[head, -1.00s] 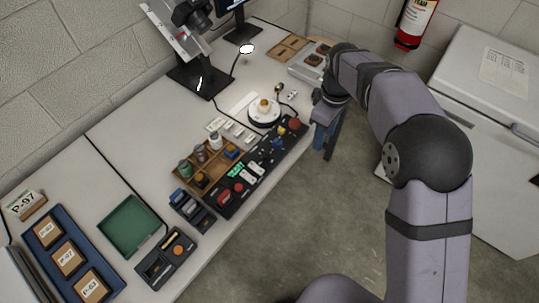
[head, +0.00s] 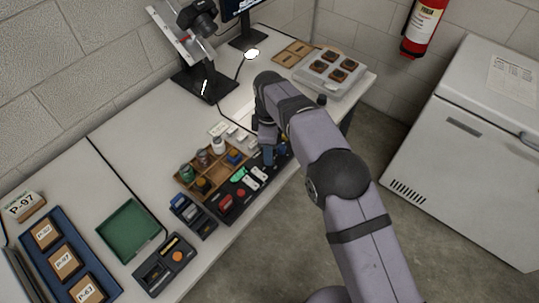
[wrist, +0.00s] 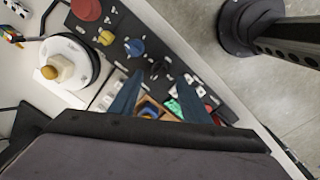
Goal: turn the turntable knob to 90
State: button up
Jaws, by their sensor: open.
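A black control panel (wrist: 121,24) runs along the table's front edge. In the wrist view it carries a blue knob (wrist: 134,47), a yellow knob (wrist: 106,38) and a large red knob or button (wrist: 86,9). I cannot read which one is the turntable's. The white round turntable (wrist: 84,77) with a cream block and yellow top (wrist: 58,69) lies left of the panel; in the head view my arm hides it. My gripper (wrist: 161,75) is open and empty above the panel, just below the blue knob in the wrist view. It also shows in the head view (head: 269,157).
A wooden compartment tray (head: 185,182) with small jars adjoins the panel. A camera stand (head: 200,82) and monitor (head: 243,35) stand behind. A green tray (head: 131,230) lies at left.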

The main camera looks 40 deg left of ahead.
jog(key=shift+w+f+p, duration=0.1)
jog(key=shift+f+p, duration=0.45)
jog(key=shift+f, duration=1.75)
jog(key=shift+c, duration=0.4)
jog(key=c, duration=1)
